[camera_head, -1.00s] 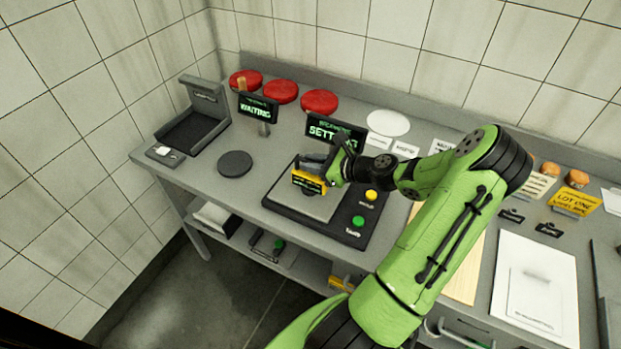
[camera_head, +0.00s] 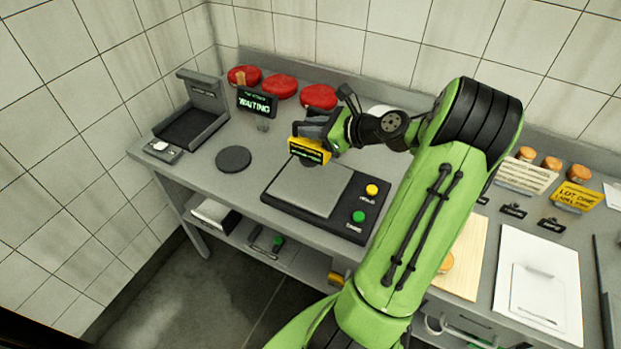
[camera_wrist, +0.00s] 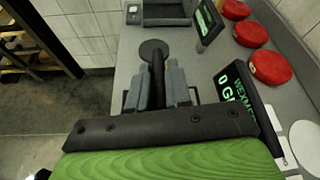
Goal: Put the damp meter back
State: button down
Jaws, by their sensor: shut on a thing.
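My gripper (camera_head: 316,132) is shut on a yellow box with a dark face, which looks like the damp meter (camera_head: 309,150). It holds the meter up near the back edge of the scale's plate (camera_head: 312,187), apparently above it; the exact height is hard to tell.
A dark disc (camera_head: 233,159) lies left of the scale, near a WAITING screen (camera_head: 257,103) and an open grey tray (camera_head: 192,127). Red cheese wheels (camera_head: 280,86) line the back. A yellow LOT ONE card (camera_head: 577,196) stands right. A lower shelf (camera_head: 284,256) holds tools.

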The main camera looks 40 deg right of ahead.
aim_at(312, 158)
notch_tip(312, 158, down, 9)
jog(key=shift+d+f+b, duration=0.1)
jog(key=shift+f+b, duration=0.1)
jog(key=shift+b, duration=0.85)
jog(key=shift+f, duration=0.15)
jog(key=c, duration=1.1)
grip_release()
jog(key=shift+o, duration=0.2)
